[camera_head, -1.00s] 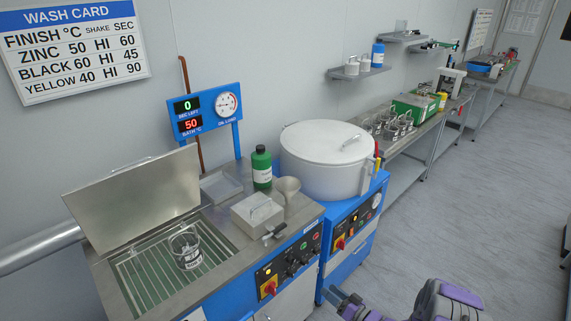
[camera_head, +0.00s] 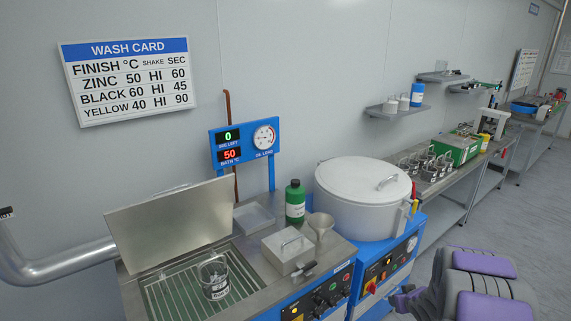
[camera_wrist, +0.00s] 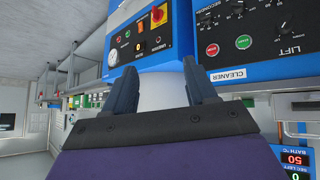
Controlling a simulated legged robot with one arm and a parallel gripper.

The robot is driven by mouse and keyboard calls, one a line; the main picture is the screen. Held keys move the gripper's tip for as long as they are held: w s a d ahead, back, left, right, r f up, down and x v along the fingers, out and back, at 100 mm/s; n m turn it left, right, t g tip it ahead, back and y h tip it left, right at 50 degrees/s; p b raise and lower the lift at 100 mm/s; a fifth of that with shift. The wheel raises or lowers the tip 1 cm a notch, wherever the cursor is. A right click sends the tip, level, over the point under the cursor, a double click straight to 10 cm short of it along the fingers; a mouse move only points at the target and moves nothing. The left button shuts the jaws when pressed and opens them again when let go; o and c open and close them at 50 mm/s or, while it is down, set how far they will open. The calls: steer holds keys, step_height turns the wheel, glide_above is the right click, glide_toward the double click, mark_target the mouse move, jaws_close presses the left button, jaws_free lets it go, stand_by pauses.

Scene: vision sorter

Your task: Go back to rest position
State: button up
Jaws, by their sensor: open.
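My arm shows at the lower right of the head view, purple and grey, in front of the blue cabinets; the fingers are only partly visible there. In the wrist view my gripper (camera_wrist: 158,88) has its two dark fingers spread apart with nothing between them.
The wash tank (camera_head: 165,299) stands lid up at the lower left, with a basket (camera_head: 214,277) inside. A white drum (camera_head: 362,210), a green bottle (camera_head: 295,203) and a funnel (camera_head: 321,226) stand on the machines. The floor (camera_head: 530,205) at the right is clear.

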steer(key=s+a+r+m+g+h, duration=0.1)
steer(key=s+a+r+g, duration=0.15)
steer(key=s+r, duration=0.45)
steer(key=s+a+r+m+g+h, duration=0.1)
steer(key=s+a+r+g+h, duration=0.15)
steer(key=s+r, duration=0.5)
steer(key=s+a+r+g+y, duration=0.1)
steer(key=s+a+r, duration=0.1)
steer(key=s+a, duration=0.4)
steer(key=s+a+r+g+y, duration=0.2)
steer(key=s+a, duration=0.4)
steer(key=s, duration=0.7)
steer(key=s+a+r+g+y, duration=0.1)
steer(key=s+a+r, duration=0.3)
steer(key=s, duration=0.6)
steer(key=shift+s+a+n+g, duration=0.35)
steer(key=shift+a+g, duration=0.25)
steer(key=shift+a, duration=0.4)
